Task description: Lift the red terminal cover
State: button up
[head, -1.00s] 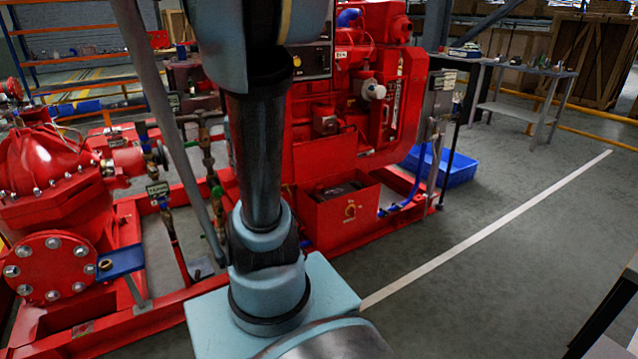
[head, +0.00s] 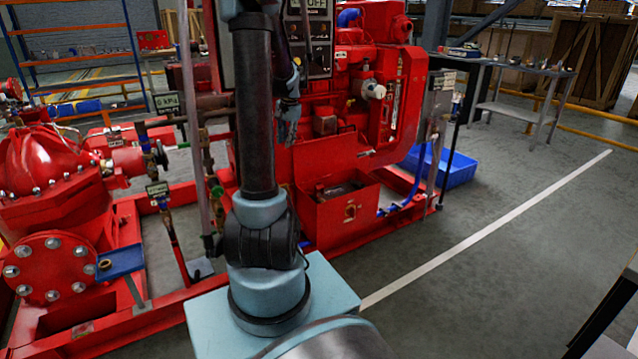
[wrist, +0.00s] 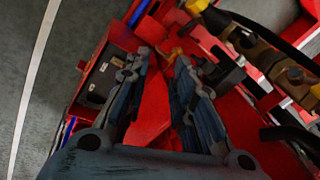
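My gripper (head: 287,128) hangs above and left of the red battery box (head: 340,222) in the head view, apart from it. In the wrist view its two dark ribbed fingers (wrist: 160,72) stand apart, and I see nothing clearly held between them. The box's open top shows a dark battery (head: 340,190). A dark block with small white marks (wrist: 98,78) lies left of the fingers in the wrist view. I cannot pick out the red terminal cover with certainty against the red surroundings.
The red engine (head: 372,100) and panel stand behind my gripper. Brass fittings and dark hoses (wrist: 260,55) lie close on the right in the wrist view. A red pump (head: 55,180) is at left, and a blue crate (head: 455,165) right of the skid.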

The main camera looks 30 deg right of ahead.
jog(key=w+d+f+m, duration=0.3)
jog(key=d+f, duration=0.3)
jog(key=d, duration=0.5)
jog(key=m, duration=0.2)
send_near(319, 186)
jog(key=x, duration=0.6)
jog(key=shift+w+f, duration=0.25)
jog(key=shift+w, duration=0.2)
grip_shut()
